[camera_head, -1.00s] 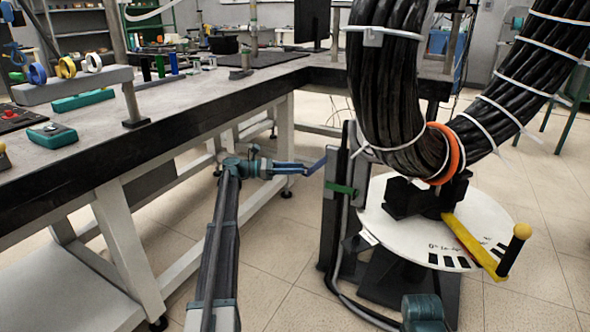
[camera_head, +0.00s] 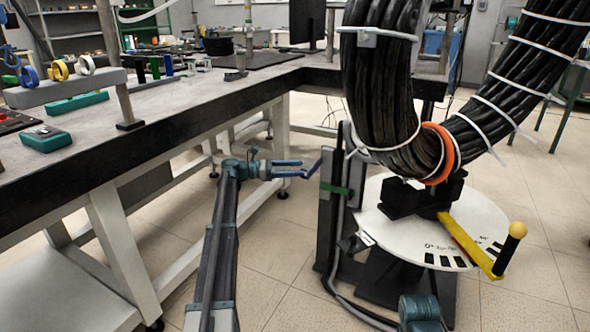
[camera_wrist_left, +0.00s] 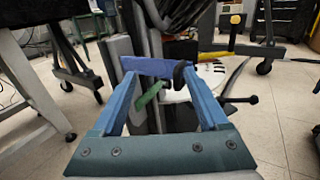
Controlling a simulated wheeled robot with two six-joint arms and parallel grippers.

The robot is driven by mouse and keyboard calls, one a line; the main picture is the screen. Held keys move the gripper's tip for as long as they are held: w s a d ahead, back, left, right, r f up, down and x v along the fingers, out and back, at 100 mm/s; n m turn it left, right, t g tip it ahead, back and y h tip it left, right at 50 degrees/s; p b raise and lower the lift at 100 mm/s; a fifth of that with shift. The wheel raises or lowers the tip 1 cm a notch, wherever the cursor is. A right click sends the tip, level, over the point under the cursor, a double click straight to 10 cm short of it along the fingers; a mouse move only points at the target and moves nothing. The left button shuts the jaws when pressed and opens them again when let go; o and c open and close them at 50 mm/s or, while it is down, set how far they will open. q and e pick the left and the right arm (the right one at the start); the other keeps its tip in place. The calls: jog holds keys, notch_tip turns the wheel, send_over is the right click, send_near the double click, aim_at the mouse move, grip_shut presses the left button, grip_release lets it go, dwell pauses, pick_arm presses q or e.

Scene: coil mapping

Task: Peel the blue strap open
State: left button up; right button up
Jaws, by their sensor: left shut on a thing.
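The blue strap (camera_head: 314,168) is a short dark blue band at the tips of my left gripper (camera_head: 301,170), just left of the black upright post (camera_head: 331,215). My left gripper is shut on the strap. In the left wrist view the strap (camera_wrist_left: 155,66) lies across between the two blue fingers (camera_wrist_left: 158,85), with a dark round piece at its right end. I cannot tell whether its far end still touches the post. A green strap (camera_head: 336,189) remains around the post, lower down.
A thick black cable bundle (camera_head: 378,85) with white ties and an orange ring (camera_head: 441,155) hangs at right. Below it is a white round plate (camera_head: 470,215) with a yellow handle (camera_head: 470,245). The workbench (camera_head: 190,120) fills the left. Tiled floor is open between.

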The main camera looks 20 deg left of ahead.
pick_arm(q)
jog(key=shift+w+a, duration=0.15)
jog(key=shift+w, duration=0.15)
jog(key=v, duration=1.3)
jog(key=shift+s+a, duration=0.2)
jog(key=shift+s, duration=0.3)
jog(key=shift+f, duration=0.1)
